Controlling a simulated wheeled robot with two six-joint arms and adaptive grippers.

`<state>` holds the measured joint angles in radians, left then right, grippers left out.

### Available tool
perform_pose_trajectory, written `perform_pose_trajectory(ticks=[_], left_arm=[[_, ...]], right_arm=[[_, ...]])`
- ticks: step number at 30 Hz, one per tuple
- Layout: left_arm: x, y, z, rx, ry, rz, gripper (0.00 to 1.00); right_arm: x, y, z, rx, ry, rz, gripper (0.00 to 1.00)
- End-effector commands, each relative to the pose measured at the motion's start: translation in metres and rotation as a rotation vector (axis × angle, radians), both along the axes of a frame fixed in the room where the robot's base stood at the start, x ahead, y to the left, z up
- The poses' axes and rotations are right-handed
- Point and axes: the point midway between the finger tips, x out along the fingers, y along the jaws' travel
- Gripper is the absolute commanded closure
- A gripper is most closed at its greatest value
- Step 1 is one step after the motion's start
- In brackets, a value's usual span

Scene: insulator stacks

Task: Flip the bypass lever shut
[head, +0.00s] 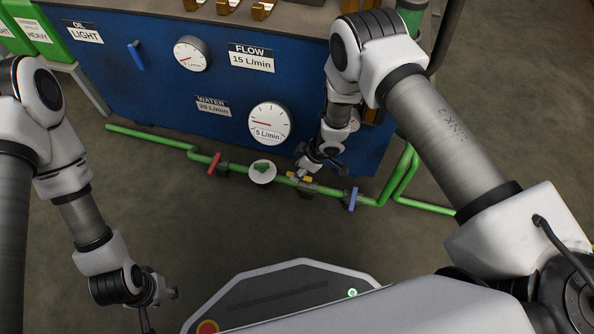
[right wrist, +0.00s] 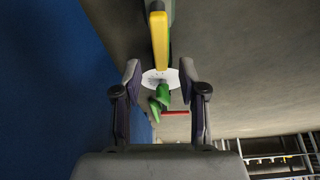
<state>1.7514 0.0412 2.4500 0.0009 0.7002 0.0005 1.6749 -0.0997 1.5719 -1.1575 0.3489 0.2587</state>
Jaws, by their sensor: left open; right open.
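Several coloured levers sit along a green pipe (head: 330,191) in front of the blue cabinet; no label readable here says which is the bypass lever. A yellow lever (head: 293,176) lies roughly along the pipe, partly hidden by my right gripper (head: 309,170). In the right wrist view this yellow lever (right wrist: 159,45) points toward the gap between the open, empty fingers of my right gripper (right wrist: 160,78). Contact cannot be told. A red lever (head: 214,163) and a blue lever (head: 353,199) stand across the pipe. My left gripper (head: 168,293) is open and empty over the floor, far from the pipe.
A green handle (head: 261,167) on a white disc sits between the red and yellow levers. The blue cabinet (head: 150,90) behind carries a flow gauge (head: 191,54) and a water gauge (head: 269,123). The pipe bends up at the right. The floor in front is clear.

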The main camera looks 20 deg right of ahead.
Motion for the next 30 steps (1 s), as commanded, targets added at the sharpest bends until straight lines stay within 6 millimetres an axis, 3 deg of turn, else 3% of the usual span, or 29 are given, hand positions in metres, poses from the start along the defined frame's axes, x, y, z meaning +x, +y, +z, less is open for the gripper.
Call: perform_pose_trajectory(ticks=[6, 12, 30], left_arm=[[0.0, 0.0, 0.0, 0.0, 0.0, 0.0, 0.58], [0.0, 0.0, 0.0, 0.0, 0.0, 0.0, 0.58], [0.0, 0.0, 0.001, 0.0, 0.0, 0.0, 0.58]], right_arm=[[-0.01, -0.019, 0.053, 0.0, -0.002, -0.003, 0.58], [-0.018, -0.03, 0.086, 0.001, -0.001, -0.002, 0.58], [-0.021, -0.032, 0.092, 0.0, 0.002, -0.001, 0.58]])
